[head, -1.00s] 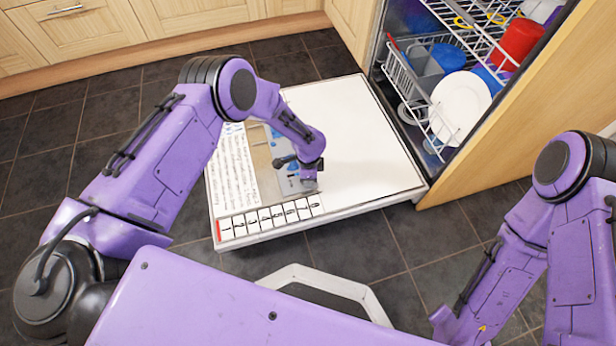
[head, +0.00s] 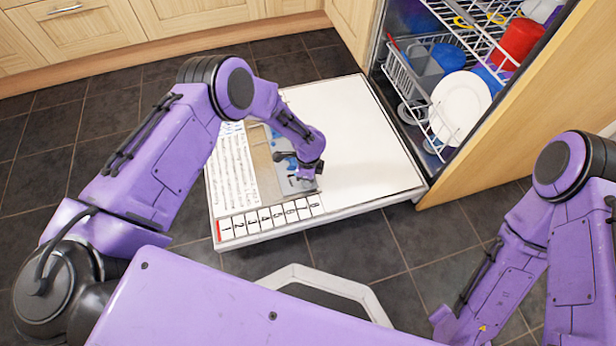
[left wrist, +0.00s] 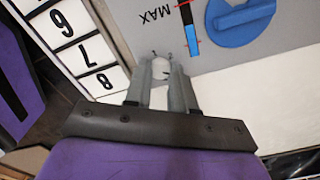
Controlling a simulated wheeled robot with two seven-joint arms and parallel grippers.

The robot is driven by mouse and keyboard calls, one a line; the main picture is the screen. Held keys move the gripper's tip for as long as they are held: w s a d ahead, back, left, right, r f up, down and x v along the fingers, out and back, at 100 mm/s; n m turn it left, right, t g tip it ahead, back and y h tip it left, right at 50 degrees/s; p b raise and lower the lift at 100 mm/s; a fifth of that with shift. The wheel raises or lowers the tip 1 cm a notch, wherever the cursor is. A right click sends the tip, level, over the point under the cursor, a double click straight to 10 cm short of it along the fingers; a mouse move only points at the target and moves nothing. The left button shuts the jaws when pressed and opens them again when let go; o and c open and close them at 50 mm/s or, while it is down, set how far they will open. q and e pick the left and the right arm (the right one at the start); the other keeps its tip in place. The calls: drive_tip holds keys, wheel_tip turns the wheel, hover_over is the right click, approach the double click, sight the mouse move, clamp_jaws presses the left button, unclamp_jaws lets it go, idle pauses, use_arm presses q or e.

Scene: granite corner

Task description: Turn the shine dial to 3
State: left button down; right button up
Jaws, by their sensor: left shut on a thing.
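The shine dial (left wrist: 160,72) is a small pale round knob on the grey dispenser panel (left wrist: 205,55), seen in the left wrist view. Small dark marks stand around it, too small to read surely. My left gripper (left wrist: 161,66) is shut on the dial, one finger on each side. In the head view my left gripper (head: 306,176) is down at the near end of the dispenser (head: 283,150) and hides the dial. My right arm (head: 575,235) is at the right; its gripper is out of view.
The open dishwasher door (head: 355,135) lies flat, with numbered labels (head: 264,217) along its near edge. A blue cap (left wrist: 240,20) and a MAX gauge (left wrist: 190,18) are beside the dial. Racks with a white plate (head: 460,105) stand behind at the right.

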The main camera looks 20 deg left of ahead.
use_arm(q)
drive_tip(key=c, duration=0.9)
unclamp_jaws()
drive_tip(key=shift+c, duration=0.2)
wheel_tip(320, 180, up, 11)
drive_tip(key=p, duration=0.4)
drive_tip(key=shift+f, duration=0.2)
